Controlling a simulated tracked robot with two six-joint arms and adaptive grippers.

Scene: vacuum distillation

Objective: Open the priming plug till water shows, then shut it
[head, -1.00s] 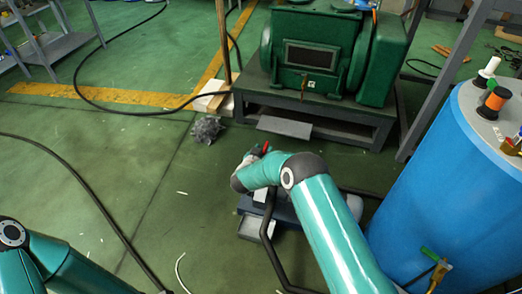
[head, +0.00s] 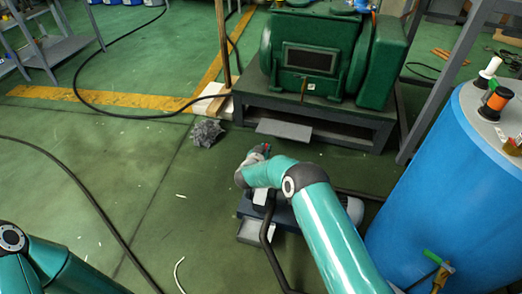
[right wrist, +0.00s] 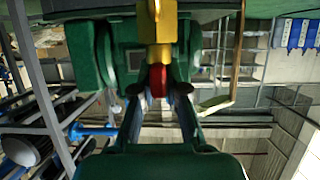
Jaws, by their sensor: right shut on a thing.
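A small blue-grey pump (head: 283,214) sits low on the floor, partly hidden under my right arm. My right gripper (head: 259,152) is above its far end in the head view, small and partly hidden by my wrist. In the right wrist view my right gripper (right wrist: 158,88) has its fingers closed around a red part that looks like the priming plug (right wrist: 157,78). A yellow brass-coloured piece (right wrist: 155,28) shows directly above the red part. No water can be made out. My left gripper is out of view; only part of that arm shows at lower left.
A large green machine (head: 312,55) stands on a grey frame behind the pump. A blue barrel (head: 435,190) with bottles on top is close on the right. A black hose (head: 85,190) crosses the floor at left. A grey crumpled rag (head: 206,132) lies near the frame.

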